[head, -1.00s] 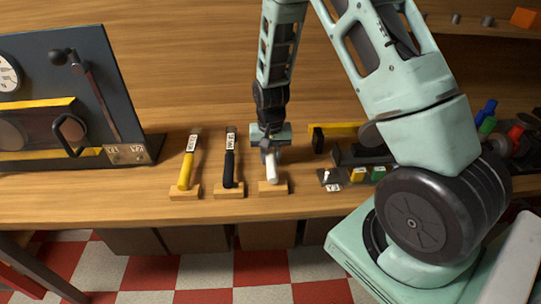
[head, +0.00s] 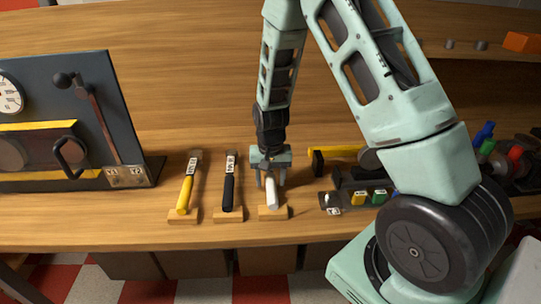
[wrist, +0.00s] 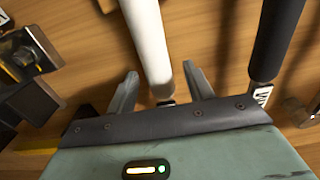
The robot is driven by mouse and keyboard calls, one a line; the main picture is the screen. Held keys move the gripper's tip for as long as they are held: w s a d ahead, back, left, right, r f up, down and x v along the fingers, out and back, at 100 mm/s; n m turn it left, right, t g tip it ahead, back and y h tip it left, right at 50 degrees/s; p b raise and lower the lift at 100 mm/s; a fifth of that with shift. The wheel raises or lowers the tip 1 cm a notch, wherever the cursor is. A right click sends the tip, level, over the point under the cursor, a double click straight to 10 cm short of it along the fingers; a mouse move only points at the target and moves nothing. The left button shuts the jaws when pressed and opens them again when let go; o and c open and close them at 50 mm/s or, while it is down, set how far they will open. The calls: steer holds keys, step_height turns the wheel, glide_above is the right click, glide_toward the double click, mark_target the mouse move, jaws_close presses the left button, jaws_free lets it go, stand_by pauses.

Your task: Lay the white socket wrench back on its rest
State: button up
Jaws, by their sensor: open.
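The white socket wrench (head: 271,192) lies with its handle end on a small wooden rest (head: 274,213) near the bench's front edge. My gripper (head: 270,183) is above it, pointing down, with its fingers apart on either side of the wrench. In the wrist view the white handle (wrist: 148,38) runs between the two open fingers of my gripper (wrist: 160,70), with a gap visible on each side. The wrench's head end is hidden by the gripper body.
A black-handled tool (head: 229,187) and a yellow-handled tool (head: 187,188) lie on their own rests to the left. A dark panel with a lever (head: 90,110) stands further left. A fixture with yellow and green blocks (head: 360,197) is close on the right.

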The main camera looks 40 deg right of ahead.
step_height(320, 180, up, 16)
steer(key=shift+r, duration=0.2)
